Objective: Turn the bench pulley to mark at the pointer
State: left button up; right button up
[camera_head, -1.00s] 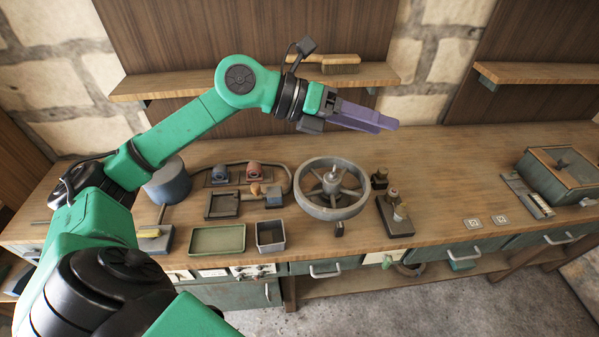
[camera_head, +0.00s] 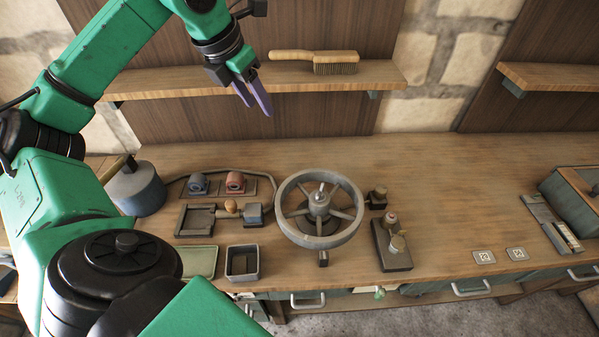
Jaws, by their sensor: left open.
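The bench pulley (camera_head: 349,236) is a grey spoked wheel with a central hub, lying face up on the wooden workbench near its front edge. A small dark block (camera_head: 323,258) sits at its front rim and may be the pointer. I cannot make out a mark on the rim. My left gripper (camera_head: 256,98) is open and empty, with purple fingers pointing down, above the bench and in front of the shelf. It is up and to the left of the pulley and does not touch it. My right gripper is not in view.
A grey open box (camera_head: 243,276), a green tray (camera_head: 200,262) and a vise-like fixture (camera_head: 195,221) lie to the left. A brush (camera_head: 335,68) rests on the shelf (camera_head: 300,78).

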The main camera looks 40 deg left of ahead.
pick_arm(q)
jog(key=b+x, duration=0.1)
jog(key=x, duration=0.2)
jog(key=b, duration=1.7)
send_over(283, 186)
jog(key=s, duration=0.5)
notch_tip(283, 186, down, 17)
jog(key=x, duration=1.3)
jog(key=shift+w+a+f, duration=0.1)
jog(key=shift+f, duration=0.1)
grip_shut()
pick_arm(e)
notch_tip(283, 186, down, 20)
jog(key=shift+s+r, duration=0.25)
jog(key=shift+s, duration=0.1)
pick_arm(q)
jog(key=shift+r, duration=0.1)
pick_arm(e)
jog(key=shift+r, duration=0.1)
